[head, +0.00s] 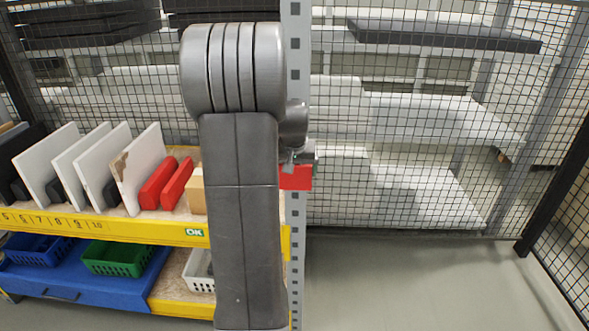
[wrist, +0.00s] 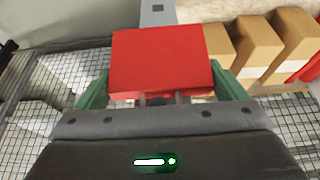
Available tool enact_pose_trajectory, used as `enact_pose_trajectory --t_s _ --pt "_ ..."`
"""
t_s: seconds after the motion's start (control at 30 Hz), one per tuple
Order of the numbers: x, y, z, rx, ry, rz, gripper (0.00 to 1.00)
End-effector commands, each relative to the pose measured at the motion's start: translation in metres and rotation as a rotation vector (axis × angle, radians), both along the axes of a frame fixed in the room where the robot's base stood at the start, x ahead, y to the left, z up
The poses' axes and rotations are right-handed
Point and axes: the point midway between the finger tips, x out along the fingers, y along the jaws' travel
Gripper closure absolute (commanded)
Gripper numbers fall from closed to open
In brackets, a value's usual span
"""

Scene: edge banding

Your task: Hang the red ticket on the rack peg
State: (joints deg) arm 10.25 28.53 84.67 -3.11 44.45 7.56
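The red ticket (wrist: 160,62) fills the middle of the wrist view, between the two green fingers of my gripper (wrist: 162,80). The fingers are at its left and right edges, and it appears held between them. In the head view, part of the red ticket (head: 296,178) shows just below my gripper (head: 301,158), beside my arm and in front of the grey perforated post (head: 296,75). The same post (wrist: 157,12) shows beyond the ticket in the wrist view. I cannot make out the rack peg; the ticket or my arm may hide it.
A shelf with a yellow edge (head: 110,228) stands left, holding white panels (head: 88,165) and red blocks (head: 158,183). Blue (head: 38,247) and green (head: 118,258) baskets sit below. Wire mesh (head: 420,130) closes off the back. The floor (head: 430,290) at right is clear.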

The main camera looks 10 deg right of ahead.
Motion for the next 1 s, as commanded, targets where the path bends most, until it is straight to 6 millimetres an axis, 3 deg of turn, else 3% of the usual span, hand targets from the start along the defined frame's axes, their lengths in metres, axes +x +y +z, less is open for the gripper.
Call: enact_pose_trajectory --t_s 0.27,0.43,0.8,1.0 --pt "0.000 0.000 0.001 0.000 0.000 0.000 0.00" --pt "-0.005 0.001 0.013 -0.001 -0.003 0.000 0.00" --pt "-0.034 0.010 0.088 -0.001 -0.006 0.000 0.00" --pt "-0.046 0.013 0.117 -0.001 -0.002 0.000 0.00"
